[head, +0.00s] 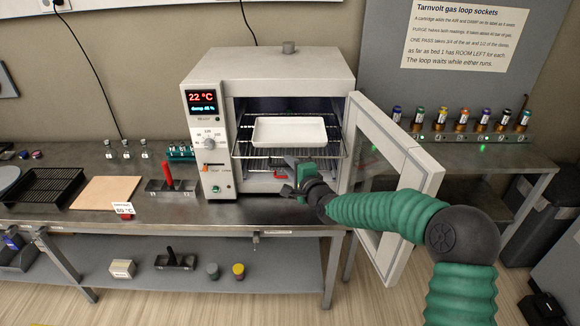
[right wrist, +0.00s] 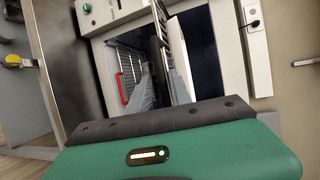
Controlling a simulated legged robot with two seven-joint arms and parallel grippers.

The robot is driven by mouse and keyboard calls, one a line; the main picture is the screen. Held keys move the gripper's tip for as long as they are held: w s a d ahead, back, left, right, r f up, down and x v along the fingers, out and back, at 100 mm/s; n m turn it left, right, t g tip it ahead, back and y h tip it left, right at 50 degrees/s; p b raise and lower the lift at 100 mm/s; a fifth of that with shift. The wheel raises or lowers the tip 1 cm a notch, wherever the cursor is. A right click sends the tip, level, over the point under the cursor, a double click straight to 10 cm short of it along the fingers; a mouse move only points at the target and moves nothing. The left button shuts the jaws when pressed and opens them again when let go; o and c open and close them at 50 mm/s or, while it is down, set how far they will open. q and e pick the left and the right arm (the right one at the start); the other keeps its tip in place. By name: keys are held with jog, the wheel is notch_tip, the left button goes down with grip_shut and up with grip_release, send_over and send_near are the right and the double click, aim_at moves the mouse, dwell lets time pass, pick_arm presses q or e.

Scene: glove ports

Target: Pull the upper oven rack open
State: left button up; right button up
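The oven (head: 275,70) stands on the bench with its door (head: 395,170) swung wide open to the right. The upper rack (head: 243,148) is a wire rack in the oven, and a white tray (head: 289,131) lies on it. A lower rack with a red handle (head: 281,175) shows beneath it; the red handle (right wrist: 122,87) is also in the right wrist view. My right gripper (head: 292,180) is in front of the oven opening, below the upper rack's front edge. My left gripper is out of view.
The open door stands close beside my right arm. A red-handled holder (head: 168,183), a brown board (head: 106,192) and a black rack (head: 50,188) are on the bench at left. Several coloured cartridges (head: 460,120) stand at right. The bench front before the oven (head: 265,217) is clear.

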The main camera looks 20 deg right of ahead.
jog(key=shift+o, duration=0.3)
jog(key=shift+w+d+r, duration=0.1)
jog(key=shift+s+d+r, duration=0.1)
jog(key=shift+s, duration=0.35)
jog(key=v, duration=1.5)
jog(key=shift+s, duration=0.4)
